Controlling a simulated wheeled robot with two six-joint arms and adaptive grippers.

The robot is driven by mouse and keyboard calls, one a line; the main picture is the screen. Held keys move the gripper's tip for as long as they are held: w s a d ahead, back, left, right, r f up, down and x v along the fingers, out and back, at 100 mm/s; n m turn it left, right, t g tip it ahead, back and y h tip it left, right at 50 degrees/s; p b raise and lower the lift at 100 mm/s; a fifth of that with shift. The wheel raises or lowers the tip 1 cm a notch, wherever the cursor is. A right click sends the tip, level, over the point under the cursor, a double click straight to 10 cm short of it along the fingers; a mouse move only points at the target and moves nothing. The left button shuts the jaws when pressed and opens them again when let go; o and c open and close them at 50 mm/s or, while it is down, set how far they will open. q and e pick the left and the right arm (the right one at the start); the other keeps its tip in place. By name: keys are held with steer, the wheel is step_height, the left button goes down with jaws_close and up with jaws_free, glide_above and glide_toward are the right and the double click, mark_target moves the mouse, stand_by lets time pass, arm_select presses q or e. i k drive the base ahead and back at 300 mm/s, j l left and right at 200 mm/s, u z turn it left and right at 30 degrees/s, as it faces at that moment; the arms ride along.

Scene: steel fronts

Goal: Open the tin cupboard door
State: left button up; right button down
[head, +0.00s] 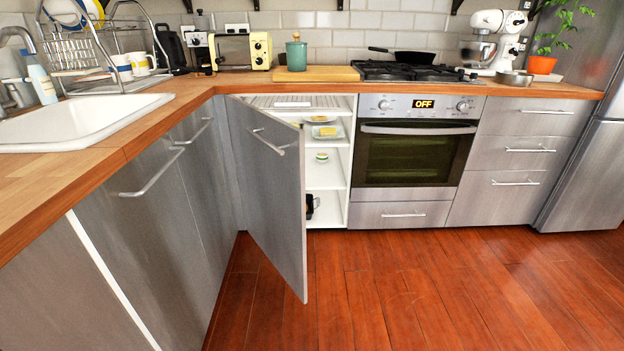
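A grey steel-front cupboard door (268,170) under the corner of the counter stands wide open, swung out toward me, with a bar handle (268,142) near its top. The white cupboard interior (325,178) shows to its right. Its shelves hold plates, one with a yellow block (326,131), and a small round tin or jar (321,157) with a green band. A small dark object (311,206) low inside is partly hidden by the door edge, and I cannot tell what it is. Neither of my grippers is in view.
Closed steel fronts with bar handles (153,173) line the left counter below the sink (75,122). The oven (415,160) and closed drawers (515,153) stand right of the open cupboard. The wooden floor (420,290) is clear.

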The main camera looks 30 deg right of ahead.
mark_target(269, 151)
steer(key=i+l, duration=0.2)
steer(key=l, duration=0.15)
steer(key=i+l+u, duration=0.1)
steer(key=l, duration=0.3)
steer(key=i+l, duration=0.25)
steer(key=l, duration=0.15)
steer(key=i+l+u, duration=0.1)
steer(key=l, duration=0.3)
steer(key=i+j, duration=0.05)
steer(key=i, duration=0.05)
